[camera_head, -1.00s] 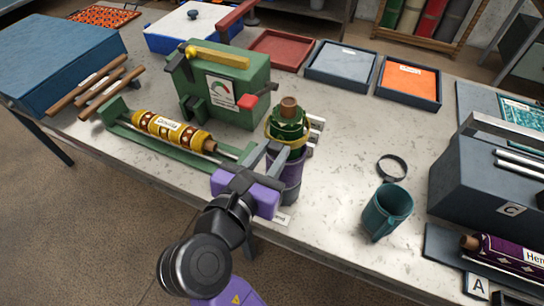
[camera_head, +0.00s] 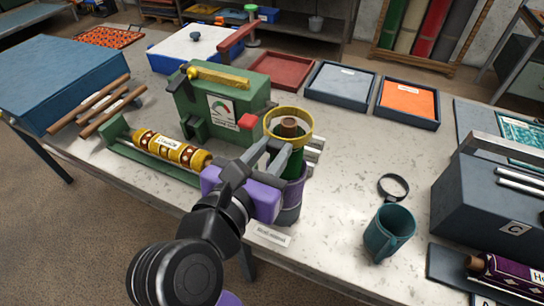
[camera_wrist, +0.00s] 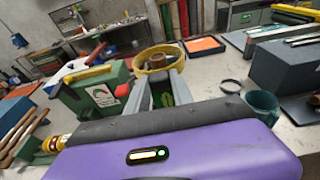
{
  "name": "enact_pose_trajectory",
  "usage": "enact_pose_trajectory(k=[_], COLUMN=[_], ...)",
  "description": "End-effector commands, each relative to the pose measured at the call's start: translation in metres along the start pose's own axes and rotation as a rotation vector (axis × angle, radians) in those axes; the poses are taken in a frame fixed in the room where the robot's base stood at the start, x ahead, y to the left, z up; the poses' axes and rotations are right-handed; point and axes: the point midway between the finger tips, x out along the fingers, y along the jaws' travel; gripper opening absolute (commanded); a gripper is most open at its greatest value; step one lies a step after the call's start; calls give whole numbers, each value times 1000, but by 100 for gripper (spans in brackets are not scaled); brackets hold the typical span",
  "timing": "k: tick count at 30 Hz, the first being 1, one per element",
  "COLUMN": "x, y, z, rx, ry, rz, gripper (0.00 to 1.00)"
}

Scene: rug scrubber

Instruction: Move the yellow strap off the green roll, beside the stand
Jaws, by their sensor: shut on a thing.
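The yellow strap (camera_head: 271,126) is a ring held in my gripper (camera_head: 277,152), which is shut on its near side. The strap is up around the top of the green roll (camera_head: 294,166), encircling its brown core end (camera_head: 289,127). In the wrist view the strap (camera_wrist: 143,66) sits at the fingertips. The roll stands upright in the stand, a grey-purple cylinder (camera_head: 289,205), partly hidden by my gripper. I cannot tell whether the strap's lower edge is clear of the roll's top.
A green machine (camera_head: 222,113) with a yellow lever and red knob stands close left. A yellow patterned roll (camera_head: 172,150) lies in a green cradle. A black ring (camera_head: 393,187) and teal mug (camera_head: 389,233) are right. Bare tabletop lies between stand and mug.

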Motion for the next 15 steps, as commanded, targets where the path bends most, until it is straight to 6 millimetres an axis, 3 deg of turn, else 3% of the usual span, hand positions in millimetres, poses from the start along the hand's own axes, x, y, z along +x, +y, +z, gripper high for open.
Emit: enact_pose_trajectory(k=[15], x=[-7], y=[0], z=[29], rx=[-1], ry=[0], rz=[0], gripper=[0])
